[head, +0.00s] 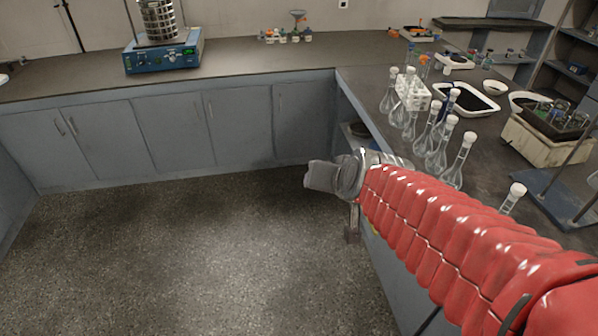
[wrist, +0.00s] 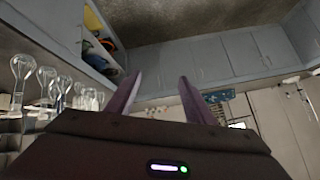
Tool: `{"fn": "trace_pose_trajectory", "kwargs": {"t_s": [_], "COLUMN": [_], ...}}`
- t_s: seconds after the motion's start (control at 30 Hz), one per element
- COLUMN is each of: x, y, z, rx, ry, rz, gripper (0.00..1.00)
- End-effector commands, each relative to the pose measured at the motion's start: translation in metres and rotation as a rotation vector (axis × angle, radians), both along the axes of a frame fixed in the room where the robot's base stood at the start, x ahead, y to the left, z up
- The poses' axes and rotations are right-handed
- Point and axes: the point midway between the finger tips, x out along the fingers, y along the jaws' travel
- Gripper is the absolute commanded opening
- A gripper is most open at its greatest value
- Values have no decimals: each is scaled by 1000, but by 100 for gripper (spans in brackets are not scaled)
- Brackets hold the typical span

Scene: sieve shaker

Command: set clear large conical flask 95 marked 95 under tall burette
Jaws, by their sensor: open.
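I cannot make out a conical flask marked 95 in either view. Several clear long-necked flasks with white caps (head: 437,155) stand along the front edge of the right bench, but no number is readable. A tall burette is not clearly identifiable; a stand with a blue base and thin rods (head: 560,195) is cut off at the right edge of the head view. My gripper (wrist: 160,80) is open and empty, its two fingers apart in the wrist view. In the head view my arm reaches over the floor in front of the right bench. Glass flasks (wrist: 45,80) show at left in the wrist view.
A sieve shaker (head: 163,50) stands on the back bench. A white rack (head: 412,92), black tray (head: 466,98) and beige box with glassware (head: 545,140) crowd the right bench. The floor (head: 200,250) is clear; much of the back bench is bare.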

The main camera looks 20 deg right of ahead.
Motion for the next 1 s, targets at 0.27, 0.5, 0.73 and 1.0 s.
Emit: {"fn": "trace_pose_trajectory", "kwargs": {"t_s": [0.27,0.5,0.73,1.0], "x": [-86,-140,-145,-145], "y": [45,45,43,43], "z": [8,8,7,7], "rx": [-125,-219,-228,-227], "ry": [185,306,322,321], "rz": [242,322,328,327], "gripper": [48,48,48,51]}}
